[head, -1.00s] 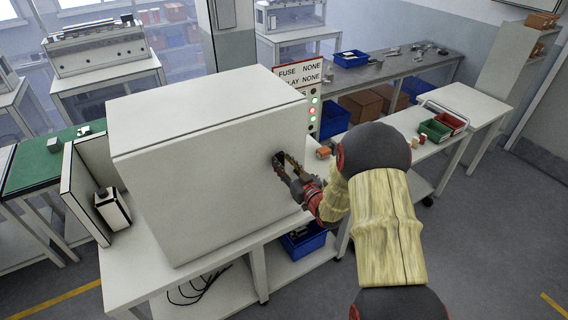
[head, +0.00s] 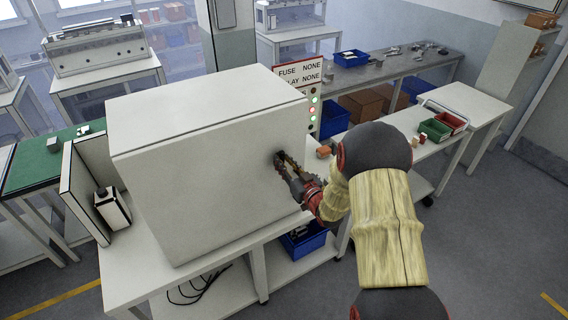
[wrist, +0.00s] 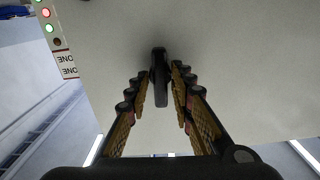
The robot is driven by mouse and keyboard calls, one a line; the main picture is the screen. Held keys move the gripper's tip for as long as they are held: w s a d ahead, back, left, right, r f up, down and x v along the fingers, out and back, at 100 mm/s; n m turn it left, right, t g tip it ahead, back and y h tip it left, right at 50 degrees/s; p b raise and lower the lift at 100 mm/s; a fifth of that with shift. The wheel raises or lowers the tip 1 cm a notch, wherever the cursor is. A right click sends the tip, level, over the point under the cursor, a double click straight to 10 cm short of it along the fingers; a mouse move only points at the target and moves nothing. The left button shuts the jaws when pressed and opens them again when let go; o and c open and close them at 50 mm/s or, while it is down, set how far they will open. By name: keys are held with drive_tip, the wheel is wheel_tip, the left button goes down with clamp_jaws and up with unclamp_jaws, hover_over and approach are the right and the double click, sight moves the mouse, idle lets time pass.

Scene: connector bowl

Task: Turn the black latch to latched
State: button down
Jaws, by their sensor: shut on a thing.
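The black latch (wrist: 159,82) sits on the front face of a large white cabinet (head: 225,165). In the wrist view it looks like a narrow dark handle lying lengthwise between my fingers. My gripper (wrist: 160,90) has a finger on each side of it and is shut on it near the fingertips. In the head view my gripper (head: 281,158) reaches the cabinet face near its right edge, and the fingers mostly hide the latch.
A sign with indicator lights (head: 313,100) stands just behind the cabinet's right edge. A small orange block (head: 323,152) lies on the bench right of the cabinet. Green (head: 434,130) and red (head: 452,120) bins stand farther right. Floor at the right is clear.

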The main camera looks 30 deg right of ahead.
drive_tip(key=shift+m+b, duration=0.75)
drive_tip(key=shift+m, duration=7.95)
drive_tip(key=c, duration=1.8)
unclamp_jaws()
drive_tip(key=shift+d, duration=0.1)
drive_tip(key=s, duration=1.2)
drive_tip(key=shift+d, duration=0.15)
drive_tip(key=shift+f, duration=0.1)
